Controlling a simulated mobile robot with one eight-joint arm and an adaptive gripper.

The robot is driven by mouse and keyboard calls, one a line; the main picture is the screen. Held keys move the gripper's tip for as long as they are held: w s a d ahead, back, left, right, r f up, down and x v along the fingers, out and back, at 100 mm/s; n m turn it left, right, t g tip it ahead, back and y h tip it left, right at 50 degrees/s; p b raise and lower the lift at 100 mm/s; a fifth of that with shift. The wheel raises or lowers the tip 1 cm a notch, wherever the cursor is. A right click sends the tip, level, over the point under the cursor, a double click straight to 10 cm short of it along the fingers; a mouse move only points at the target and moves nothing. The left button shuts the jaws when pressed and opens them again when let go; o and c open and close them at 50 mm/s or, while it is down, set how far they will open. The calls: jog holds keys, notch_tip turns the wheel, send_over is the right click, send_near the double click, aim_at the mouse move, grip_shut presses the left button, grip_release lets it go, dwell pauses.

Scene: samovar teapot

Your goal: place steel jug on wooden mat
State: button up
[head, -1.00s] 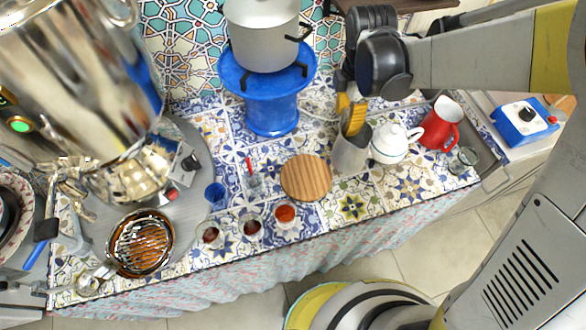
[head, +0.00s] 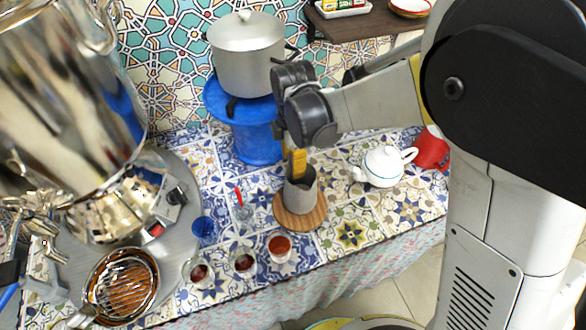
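The steel jug (head: 301,196) is grey, upright and open at the top, in the middle of the head view. It is over the round wooden mat (head: 313,219) and hides the mat's middle; I cannot tell whether its base touches the mat or is just above it. My gripper (head: 298,163) points down at the jug from above, with its yellow fingers at the jug's rim. It looks shut on the jug, though the fingertips are partly hidden.
A white teapot (head: 384,168) and a red jug (head: 431,150) stand to the right. Glasses of tea (head: 279,247) stand in front. A blue cup (head: 203,229) is to the left. A pot (head: 247,60) on a blue stand (head: 257,141) is behind, and a large samovar (head: 70,100) is at left.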

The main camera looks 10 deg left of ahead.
aim_at(298, 181)
jog(key=shift+f+b, duration=0.3)
jog(key=shift+f, duration=0.8)
jog(key=shift+f, duration=0.25)
jog(key=o, duration=1.4)
jog(key=shift+r, duration=0.1)
